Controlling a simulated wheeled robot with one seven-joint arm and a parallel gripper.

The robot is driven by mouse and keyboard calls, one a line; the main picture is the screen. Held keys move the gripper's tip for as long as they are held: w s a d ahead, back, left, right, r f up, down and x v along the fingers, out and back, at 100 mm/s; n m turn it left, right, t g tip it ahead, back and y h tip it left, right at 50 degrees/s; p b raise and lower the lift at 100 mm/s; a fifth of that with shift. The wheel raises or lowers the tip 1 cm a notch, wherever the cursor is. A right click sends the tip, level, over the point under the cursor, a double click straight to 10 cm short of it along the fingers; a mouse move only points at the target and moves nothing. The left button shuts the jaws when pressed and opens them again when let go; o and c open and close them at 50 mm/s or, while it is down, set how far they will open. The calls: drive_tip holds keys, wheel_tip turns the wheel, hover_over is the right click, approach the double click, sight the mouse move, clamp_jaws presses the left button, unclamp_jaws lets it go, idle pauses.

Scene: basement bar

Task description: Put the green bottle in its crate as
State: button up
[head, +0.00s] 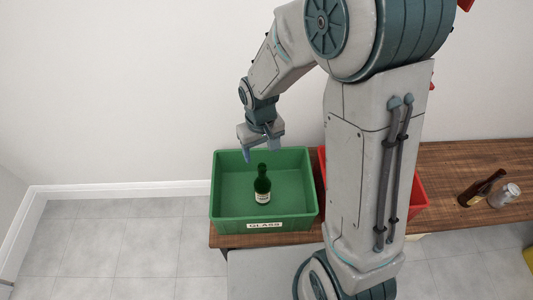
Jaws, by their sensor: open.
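The green bottle (262,186) stands upright inside a green crate (228,212) with a front label reading GLASS. The bottle has a pale label and stands clear of the crate's side walls.
A red crate (417,196) stands to the right, mostly hidden behind my arm. A brown bottle (483,188) and a clear jar or glass (504,195) are at the right on the wooden counter (458,158). A wall rises behind.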

drive_tip(key=s+d+r+m+t, duration=0.1)
drive_tip(key=s+d+r+m, duration=0.3)
drive_tip(key=s+d+r, duration=0.8)
wheel_tip(320, 180, up, 2)
drive_tip(key=shift+r+t, duration=0.1)
drive_tip(key=shift+t, duration=0.3)
drive_tip(key=shift+s, duration=0.1)
